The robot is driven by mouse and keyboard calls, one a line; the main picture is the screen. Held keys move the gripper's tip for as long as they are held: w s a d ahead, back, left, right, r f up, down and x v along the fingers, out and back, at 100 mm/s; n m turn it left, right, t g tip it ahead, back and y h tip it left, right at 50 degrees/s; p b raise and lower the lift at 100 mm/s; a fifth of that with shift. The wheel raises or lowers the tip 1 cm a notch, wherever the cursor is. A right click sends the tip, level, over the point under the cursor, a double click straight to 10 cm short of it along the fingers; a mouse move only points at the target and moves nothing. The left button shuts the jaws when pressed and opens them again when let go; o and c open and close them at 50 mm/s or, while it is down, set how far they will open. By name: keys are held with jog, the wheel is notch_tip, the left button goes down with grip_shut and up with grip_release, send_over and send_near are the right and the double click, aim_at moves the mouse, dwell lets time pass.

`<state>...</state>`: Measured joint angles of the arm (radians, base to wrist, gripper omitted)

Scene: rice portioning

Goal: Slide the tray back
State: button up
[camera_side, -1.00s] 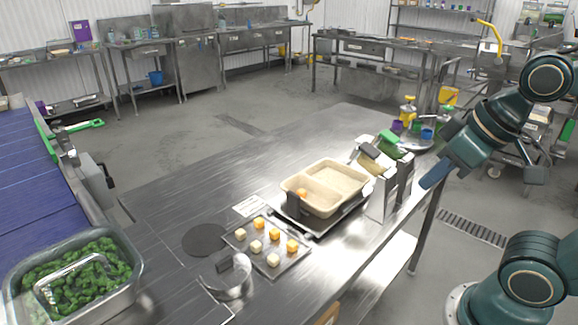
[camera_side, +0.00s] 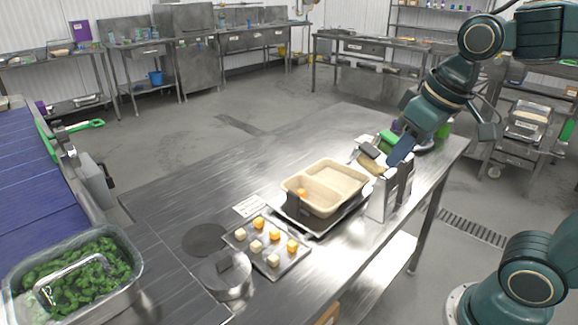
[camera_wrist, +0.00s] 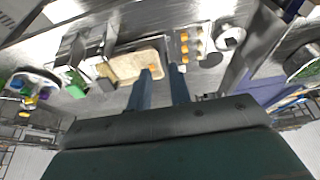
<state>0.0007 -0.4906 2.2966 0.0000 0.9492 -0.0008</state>
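A beige tray (camera_side: 345,172) with compartments sits on a dark metal holder (camera_side: 290,212) on the steel table; an orange cube lies in it. It also shows in the wrist view (camera_wrist: 118,67), just beyond my fingertips. A flat metal tray (camera_side: 292,262) with several pale and orange cubes lies to its front left; part of it shows in the wrist view (camera_wrist: 174,48). My gripper (camera_side: 396,160) is above the table's right part, behind the upright metal stand. In the wrist view my gripper (camera_wrist: 161,75) has its two blue fingers apart, with nothing visible between them.
An upright metal stand (camera_side: 379,202) stands right of the beige tray. Green and dark items (camera_side: 388,138) lie behind it. A round metal piece with a black handle (camera_side: 226,282) is front left. A pan of green leaves (camera_side: 70,270) is far left. The table's back left is clear.

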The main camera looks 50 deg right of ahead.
jog(key=w+f+g, duration=0.2)
jog(key=w, duration=1.2)
jog(key=g, duration=0.2)
send_over(293, 193)
notch_tip(293, 193, down, 8)
jog(key=shift+s+f, duration=0.1)
jog(key=shift+f, duration=6.8)
grip_shut()
